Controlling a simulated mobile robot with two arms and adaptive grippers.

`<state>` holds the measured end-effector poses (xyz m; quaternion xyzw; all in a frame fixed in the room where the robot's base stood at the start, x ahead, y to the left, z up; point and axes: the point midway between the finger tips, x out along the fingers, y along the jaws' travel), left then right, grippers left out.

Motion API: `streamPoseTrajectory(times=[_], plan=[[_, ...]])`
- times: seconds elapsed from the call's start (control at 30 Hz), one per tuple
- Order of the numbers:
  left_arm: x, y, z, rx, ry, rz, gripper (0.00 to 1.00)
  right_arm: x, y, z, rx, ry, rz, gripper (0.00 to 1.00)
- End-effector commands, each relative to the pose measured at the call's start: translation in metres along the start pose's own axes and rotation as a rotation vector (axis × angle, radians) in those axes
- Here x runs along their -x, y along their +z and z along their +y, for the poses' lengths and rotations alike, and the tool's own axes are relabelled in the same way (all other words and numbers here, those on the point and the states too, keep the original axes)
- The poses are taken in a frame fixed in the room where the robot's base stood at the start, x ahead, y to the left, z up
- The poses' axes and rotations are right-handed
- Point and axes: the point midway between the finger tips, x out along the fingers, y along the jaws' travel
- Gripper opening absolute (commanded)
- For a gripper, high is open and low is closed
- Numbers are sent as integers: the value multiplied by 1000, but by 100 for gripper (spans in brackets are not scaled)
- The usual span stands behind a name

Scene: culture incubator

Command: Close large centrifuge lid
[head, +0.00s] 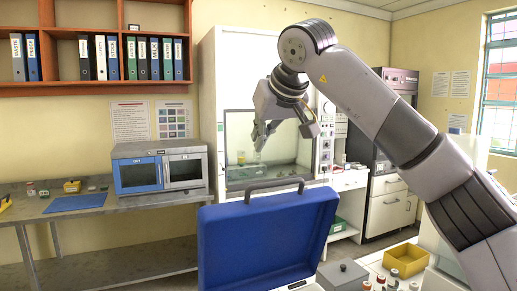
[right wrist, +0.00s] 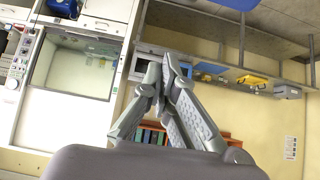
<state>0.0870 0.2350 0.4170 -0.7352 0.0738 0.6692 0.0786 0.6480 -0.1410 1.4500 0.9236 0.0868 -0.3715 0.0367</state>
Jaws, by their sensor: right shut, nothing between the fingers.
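A blue lid (head: 268,240) with a dark grey handle along its top edge (head: 277,184) stands raised in the lower middle of the head view; I take it to be the large centrifuge lid. The body below it is mostly cut off by the frame. My right gripper (head: 258,142) hangs above and beyond the lid, apart from it, with fingers pointing down. In the right wrist view its fingers (right wrist: 165,72) are together with nothing between them. A blue part (right wrist: 66,6) shows at that view's top edge. My left gripper is not in view.
A blue-fronted oven (head: 160,170) stands on the left bench (head: 100,212). Behind my right gripper is a white safety cabinet (head: 212,90). A yellow bin (head: 405,258) and a grey knobbed box (head: 343,274) sit right of the lid. The air around the gripper looks free.

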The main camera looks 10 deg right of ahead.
Motion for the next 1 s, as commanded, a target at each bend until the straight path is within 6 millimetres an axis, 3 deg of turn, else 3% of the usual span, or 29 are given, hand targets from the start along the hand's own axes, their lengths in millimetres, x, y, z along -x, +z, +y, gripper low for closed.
streamPoseTrajectory(times=[0.4,0.7,1.0], plan=[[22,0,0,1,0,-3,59,-86,1,-1,-1,-5,-4,0],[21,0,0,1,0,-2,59,-74,31,-1,0,-5,0,0],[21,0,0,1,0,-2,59,-70,38,-2,-1,-4,0,0]])
